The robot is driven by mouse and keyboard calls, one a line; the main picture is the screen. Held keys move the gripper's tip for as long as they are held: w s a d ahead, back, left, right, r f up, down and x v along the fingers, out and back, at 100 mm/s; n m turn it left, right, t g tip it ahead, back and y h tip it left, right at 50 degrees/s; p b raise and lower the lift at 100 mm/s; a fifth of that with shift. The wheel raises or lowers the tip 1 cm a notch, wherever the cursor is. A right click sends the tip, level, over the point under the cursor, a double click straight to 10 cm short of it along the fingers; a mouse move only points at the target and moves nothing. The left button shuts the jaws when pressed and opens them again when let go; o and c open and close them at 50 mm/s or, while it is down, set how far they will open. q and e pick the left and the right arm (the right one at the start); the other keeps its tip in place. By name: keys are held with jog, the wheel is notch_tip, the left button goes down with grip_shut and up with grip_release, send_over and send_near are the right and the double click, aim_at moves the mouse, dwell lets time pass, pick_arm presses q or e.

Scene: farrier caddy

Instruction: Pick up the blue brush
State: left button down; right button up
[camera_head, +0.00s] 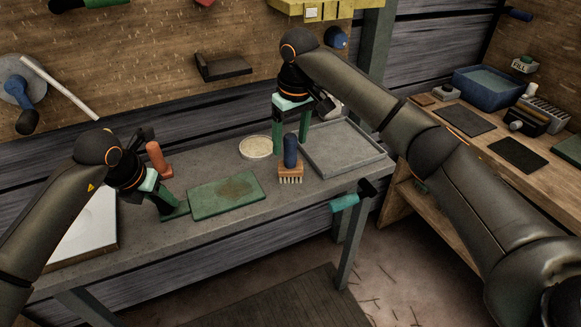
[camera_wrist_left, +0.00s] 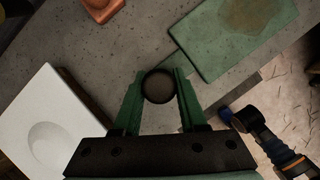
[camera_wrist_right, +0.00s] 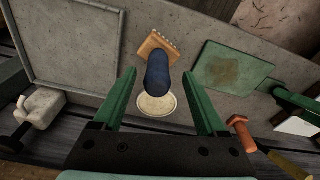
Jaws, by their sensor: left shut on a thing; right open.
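The blue brush (camera_head: 290,152) stands upright on the grey table, blue handle up, with a wooden block and pale bristles below. My right gripper (camera_head: 291,144) is open and pointing down at the handle, one finger on either side in the picture. In the right wrist view the blue handle (camera_wrist_right: 157,72) lies between the open fingertips, with clear gaps both sides; I cannot tell how deep it sits between them. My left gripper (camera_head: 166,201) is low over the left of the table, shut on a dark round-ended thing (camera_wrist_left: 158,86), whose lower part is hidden.
A green mat (camera_head: 227,195) lies left of the brush, a round bowl (camera_head: 256,148) behind it, and a grey tray (camera_head: 345,148) to its right. A green-handled tool (camera_head: 346,204) sticks out at the front edge.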

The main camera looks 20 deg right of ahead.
aim_at(290, 150)
jog(key=f, duration=0.4)
jog(key=shift+w+d+f, duration=0.1)
jog(key=shift+w, duration=0.25)
jog(key=shift+c, duration=0.3)
grip_shut()
